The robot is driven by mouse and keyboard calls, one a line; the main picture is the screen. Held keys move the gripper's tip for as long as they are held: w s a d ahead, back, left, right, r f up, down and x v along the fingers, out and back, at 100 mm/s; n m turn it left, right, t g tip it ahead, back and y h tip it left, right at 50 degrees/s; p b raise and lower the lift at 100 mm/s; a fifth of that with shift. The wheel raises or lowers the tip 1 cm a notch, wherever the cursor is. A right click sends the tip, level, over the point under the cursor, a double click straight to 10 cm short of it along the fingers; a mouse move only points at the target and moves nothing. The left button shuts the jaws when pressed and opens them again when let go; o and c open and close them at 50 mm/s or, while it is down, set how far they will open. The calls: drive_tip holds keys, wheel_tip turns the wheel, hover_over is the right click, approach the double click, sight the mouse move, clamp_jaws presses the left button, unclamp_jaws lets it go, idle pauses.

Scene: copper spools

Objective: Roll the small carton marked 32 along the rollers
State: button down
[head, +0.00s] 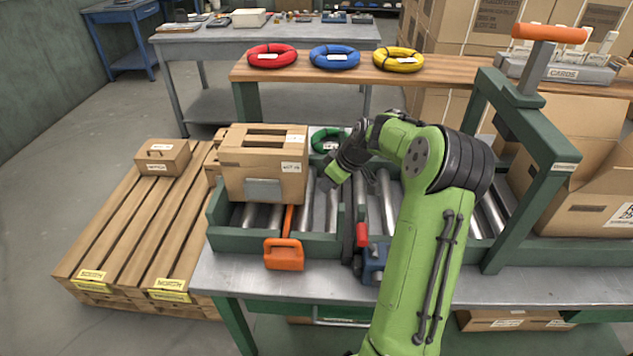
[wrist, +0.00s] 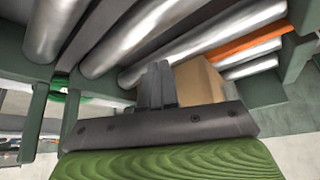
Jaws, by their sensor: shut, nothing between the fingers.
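A brown carton (head: 265,185) with slots in its top and white labels stands upright on the left end of the rollers (head: 333,208). I cannot read a 32 on it. A smaller carton (head: 163,157) lies on the pallet at the left, its label also too small to read. My gripper (head: 332,176) is just right of the carton on the rollers, low over them, and looks apart from it. In the wrist view my gripper's fingers (wrist: 157,84) are together and empty. Part of a carton (wrist: 200,82) shows behind them, beside the metal rollers (wrist: 190,42).
An orange handle (head: 284,254) sits at the front of the roller frame. A green coil (head: 327,140) lies behind the rollers. Red (head: 272,56), blue (head: 334,57) and yellow (head: 398,60) coils lie on the wooden shelf. A green press frame (head: 545,185) stands at the right.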

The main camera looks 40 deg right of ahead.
wheel_tip(320, 180, up, 13)
drive_tip(key=s+d+p, duration=0.2)
drive_tip(key=p, duration=0.8)
drive_tip(key=shift+p, duration=0.4)
drive_tip(key=shift+d, duration=0.1)
drive_tip(key=shift+w, duration=0.1)
drive_tip(key=s+a+r+g+h, duration=0.1)
drive_tip(key=s+a+r, duration=0.3)
drive_tip(key=a, duration=0.5)
drive_tip(key=s+a+r+g+h, duration=0.1)
drive_tip(key=s+a+r, duration=0.1)
drive_tip(key=a+r, duration=0.5)
drive_tip(key=s+a+m+t, duration=0.1)
drive_tip(key=s+a+m, duration=0.1)
drive_tip(key=s+a, duration=0.4)
drive_tip(key=s+a+f+m+t, duration=0.1)
drive_tip(key=s+a, duration=0.4)
drive_tip(key=s, duration=0.7)
drive_tip(key=shift+s+a+m, duration=0.4)
drive_tip(key=shift+m, duration=0.1)
